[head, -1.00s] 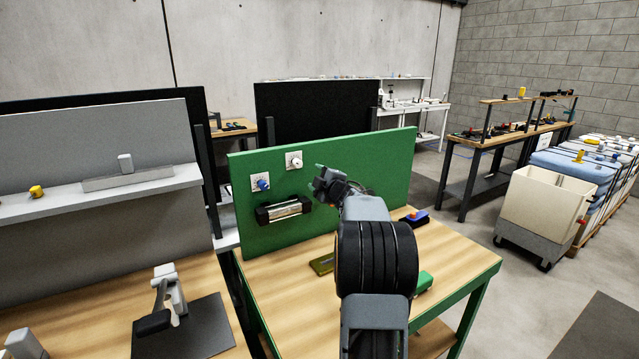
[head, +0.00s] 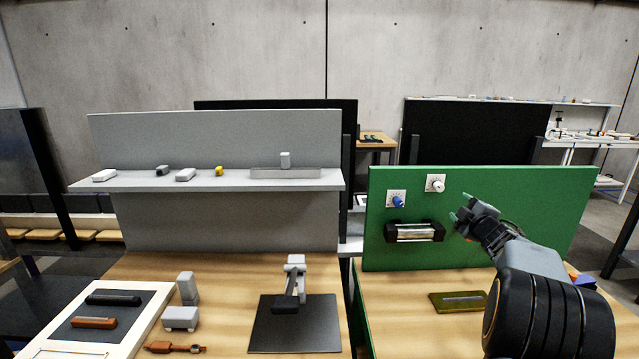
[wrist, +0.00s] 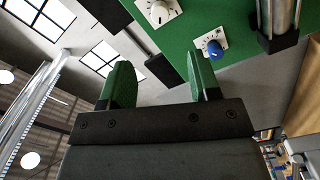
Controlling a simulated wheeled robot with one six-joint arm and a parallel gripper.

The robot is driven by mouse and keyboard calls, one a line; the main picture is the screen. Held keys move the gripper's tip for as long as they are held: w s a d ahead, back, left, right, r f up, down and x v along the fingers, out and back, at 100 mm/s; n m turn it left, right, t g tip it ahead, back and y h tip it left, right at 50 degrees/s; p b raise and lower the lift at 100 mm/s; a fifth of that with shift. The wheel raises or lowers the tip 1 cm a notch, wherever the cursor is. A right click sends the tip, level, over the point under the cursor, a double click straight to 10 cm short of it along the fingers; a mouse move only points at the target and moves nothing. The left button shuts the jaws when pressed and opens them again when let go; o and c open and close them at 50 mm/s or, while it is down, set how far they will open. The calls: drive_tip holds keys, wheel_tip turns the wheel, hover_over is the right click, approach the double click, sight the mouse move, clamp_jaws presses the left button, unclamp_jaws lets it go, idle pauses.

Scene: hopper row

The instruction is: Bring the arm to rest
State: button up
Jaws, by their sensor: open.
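My gripper (head: 461,207) is in front of the green panel (head: 530,195) at the right of the head view, close to the two knobs. Its jaws are open and nothing is between them. In the wrist view the two green-tipped fingers (wrist: 160,85) stand apart. The white knob (head: 437,185) and the blue knob (head: 397,201) sit on small white plates on the panel. They also show in the wrist view, the white knob (wrist: 160,13) at the top and the blue knob (wrist: 213,47) right of it, beyond the fingers.
A metal cylinder with black ends (head: 414,232) is fixed on the green panel below the knobs. A dark yellow tray (head: 440,302) lies on the bench. To the left, a grey shelf (head: 225,183) holds small items, and a grey-white clamp-like fixture (head: 294,275) stands on a dark mat (head: 270,335).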

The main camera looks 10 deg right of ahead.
drive_tip(key=s+d+f+m+g+h, duration=0.2)
drive_tip(key=s+f+m+g+h, duration=0.3)
drive_tip(key=s+f+m+g, duration=0.45)
drive_tip(key=s+a+f+g+y, duration=0.1)
drive_tip(key=s+a, duration=0.5)
drive_tip(key=a, duration=0.6)
drive_tip(key=s+a+f+m+g+y, duration=0.1)
drive_tip(key=s+a+f+g+y, duration=0.1)
drive_tip(key=s+a+y, duration=0.2)
drive_tip(key=s+a+f+m+g+y+p, duration=0.1)
drive_tip(key=s+a, duration=0.8)
drive_tip(key=a, duration=1.1)
drive_tip(key=shift+s+f+g+y, duration=0.2)
drive_tip(key=shift+g+y, duration=0.15)
drive_tip(key=shift+y, duration=0.55)
